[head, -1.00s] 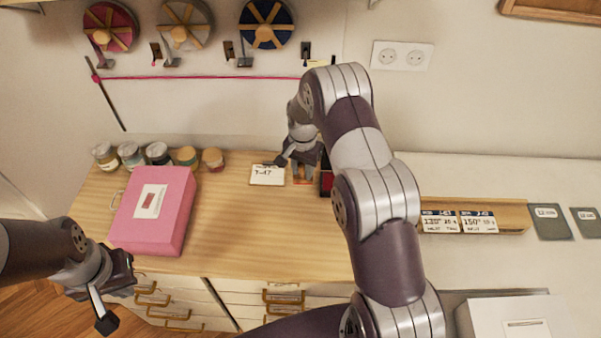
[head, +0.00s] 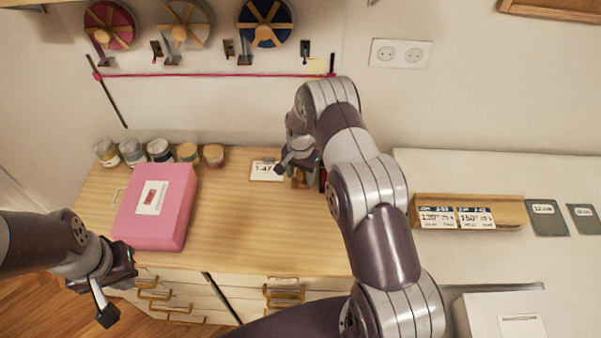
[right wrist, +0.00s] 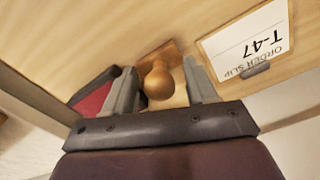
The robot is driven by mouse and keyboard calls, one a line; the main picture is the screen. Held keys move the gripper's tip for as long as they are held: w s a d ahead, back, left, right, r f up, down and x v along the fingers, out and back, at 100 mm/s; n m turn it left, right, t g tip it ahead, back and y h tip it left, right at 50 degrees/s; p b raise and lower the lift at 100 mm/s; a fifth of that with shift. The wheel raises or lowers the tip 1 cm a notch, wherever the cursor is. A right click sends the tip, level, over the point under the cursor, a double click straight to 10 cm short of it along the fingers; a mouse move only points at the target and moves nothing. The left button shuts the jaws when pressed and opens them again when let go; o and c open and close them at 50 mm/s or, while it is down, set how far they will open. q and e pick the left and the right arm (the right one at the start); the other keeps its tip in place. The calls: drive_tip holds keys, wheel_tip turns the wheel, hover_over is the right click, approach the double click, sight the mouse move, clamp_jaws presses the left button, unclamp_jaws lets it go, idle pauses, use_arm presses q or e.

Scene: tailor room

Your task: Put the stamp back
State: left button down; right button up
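The stamp (right wrist: 158,82) has a round wooden knob and a wooden base and stands on the wooden counter. In the right wrist view my right gripper (right wrist: 160,88) is open, with one finger on each side of the knob and a visible gap to both. In the head view the right gripper (head: 299,168) is low over the counter and mostly covers the stamp. A dark box with a red inside (right wrist: 92,100) lies beside the left finger; the arm mostly hides it in the head view. My left gripper (head: 105,295) hangs off the counter's front left, with its finger gap unclear.
An order slip marked T-47 (head: 266,171) lies just left of the right gripper. A pink box (head: 172,225) stands at the counter's left, with several jars (head: 160,151) behind it. A wooden card holder (head: 505,212) is on the right. The counter's front middle is clear.

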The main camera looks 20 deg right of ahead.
sight(300, 171)
drive_tip(key=shift+r+p, duration=0.3)
drive_tip(key=shift+r, duration=0.1)
wheel_tip(300, 171, up, 11)
drive_tip(key=b, duration=0.4)
drive_tip(key=s+a+r+n, duration=0.2)
drive_tip(key=s+n, duration=0.1)
drive_tip(key=s, duration=0.5)
drive_tip(key=s+a+r+n, duration=0.2)
drive_tip(key=s+a+n, duration=0.1)
drive_tip(key=s, duration=0.5)
drive_tip(key=s+a+r+n+t, duration=0.1)
drive_tip(key=s+a+r+n, duration=0.1)
drive_tip(key=s, duration=0.6)
drive_tip(key=shift+s+a+r+n, duration=0.2)
drive_tip(key=shift+a+r+n, duration=0.2)
drive_tip(key=shift+n, duration=0.6)
drive_tip(key=shift+d, duration=0.1)
